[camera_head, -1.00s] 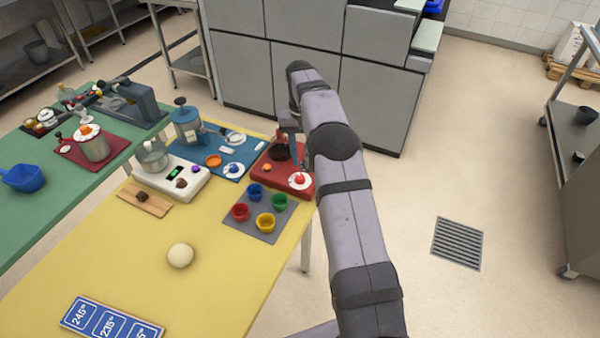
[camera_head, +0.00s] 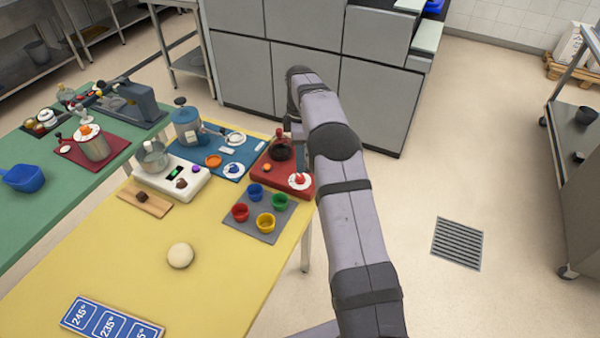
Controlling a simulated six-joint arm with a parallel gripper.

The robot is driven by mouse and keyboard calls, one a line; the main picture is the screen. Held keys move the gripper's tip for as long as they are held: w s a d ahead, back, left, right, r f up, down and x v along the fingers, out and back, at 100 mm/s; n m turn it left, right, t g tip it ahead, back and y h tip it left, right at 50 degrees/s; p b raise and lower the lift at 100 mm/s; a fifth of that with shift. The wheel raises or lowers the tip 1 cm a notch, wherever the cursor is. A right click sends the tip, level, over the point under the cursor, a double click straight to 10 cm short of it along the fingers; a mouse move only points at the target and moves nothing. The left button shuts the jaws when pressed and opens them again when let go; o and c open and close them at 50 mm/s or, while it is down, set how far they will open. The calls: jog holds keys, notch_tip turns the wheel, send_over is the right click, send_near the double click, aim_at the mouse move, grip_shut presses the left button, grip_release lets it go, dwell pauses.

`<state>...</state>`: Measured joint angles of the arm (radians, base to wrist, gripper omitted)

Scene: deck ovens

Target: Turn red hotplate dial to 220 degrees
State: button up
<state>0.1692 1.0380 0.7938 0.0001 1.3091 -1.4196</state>
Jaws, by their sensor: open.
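The red hotplate (camera_head: 266,182) sits at the far right corner of the yellow table. Its dial (camera_head: 300,182), a red knob on a white disc, is at the near right of its top; the scale marks are too small to read. My gripper (camera_head: 300,166) hangs open just above and behind the dial, partly hidden by my arm. I cannot tell whether its fingers touch the knob.
A grey mat (camera_head: 262,236) with several coloured cups lies in front of the hotplate. Blue temperature cards (camera_head: 107,322) and a pale ball (camera_head: 180,256) lie nearer.

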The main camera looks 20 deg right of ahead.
aim_at(300, 176)
jog(key=shift+f, duration=0.1)
jog(key=shift+f+p, duration=1.35)
jog(key=shift+f, duration=2.25)
jog(key=c, duration=1.1)
